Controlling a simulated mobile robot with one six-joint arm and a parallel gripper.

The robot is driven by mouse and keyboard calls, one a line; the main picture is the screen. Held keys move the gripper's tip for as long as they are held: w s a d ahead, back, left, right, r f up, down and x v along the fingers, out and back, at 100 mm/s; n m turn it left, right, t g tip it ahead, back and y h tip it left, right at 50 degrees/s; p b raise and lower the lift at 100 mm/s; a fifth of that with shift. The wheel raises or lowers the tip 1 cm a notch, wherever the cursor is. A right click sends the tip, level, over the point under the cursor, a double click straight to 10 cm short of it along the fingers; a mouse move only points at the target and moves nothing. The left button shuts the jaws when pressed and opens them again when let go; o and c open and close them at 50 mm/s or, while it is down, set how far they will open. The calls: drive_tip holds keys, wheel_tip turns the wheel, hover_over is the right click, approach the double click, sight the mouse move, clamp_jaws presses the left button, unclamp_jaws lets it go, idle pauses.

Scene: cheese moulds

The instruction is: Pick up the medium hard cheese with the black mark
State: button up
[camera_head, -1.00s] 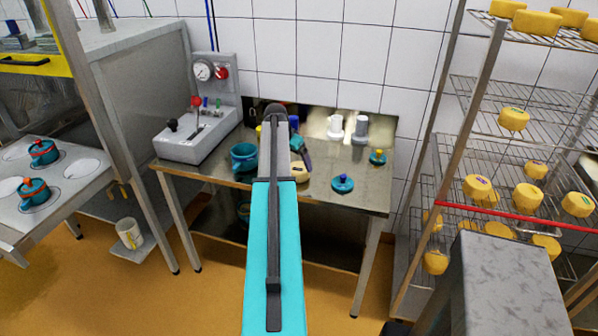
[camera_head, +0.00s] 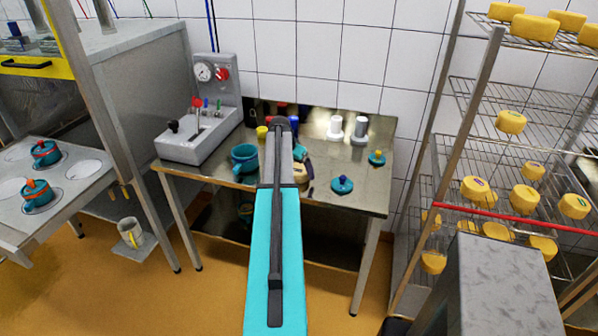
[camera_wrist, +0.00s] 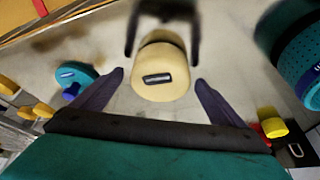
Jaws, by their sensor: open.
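The cheese (camera_wrist: 164,52), a pale yellow round with a dark label on its top, sits on the steel table in the middle of the wrist view. In the head view the cheese (camera_head: 299,173) shows only in part beside my arm, which hides some of it. My gripper (camera_wrist: 160,78) is open and empty, its two dark fingers spread left and right of the cheese. Gaps show between the cheese and both fingertips. A dark forked shape beyond the cheese looks like my gripper's reflection in the shiny metal.
A teal lid with a blue knob (camera_head: 342,184) lies right of the cheese and a teal pot (camera_head: 244,158) stands left. A yellow cup (camera_wrist: 271,123) is near my gripper. White cylinders (camera_head: 359,130) stand behind. A rack (camera_head: 470,150) of yellow cheeses is at right.

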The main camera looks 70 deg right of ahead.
drive_tip(key=shift+d+f, duration=0.25)
drive_tip(key=shift+f, duration=0.4)
drive_tip(key=c, duration=1.1)
drive_tip(key=shift+r, duration=0.1)
drive_tip(key=shift+r+b, duration=0.95)
drive_tip(key=shift+r, duration=0.65)
drive_tip(key=w+a+r+b, duration=0.1)
drive_tip(key=a+b, duration=0.3)
drive_tip(key=a, duration=1.1)
drive_tip(key=shift+w+a+r+b, duration=0.3)
drive_tip(key=shift+w+a+r, duration=0.05)
drive_tip(key=shift+w, duration=0.5)
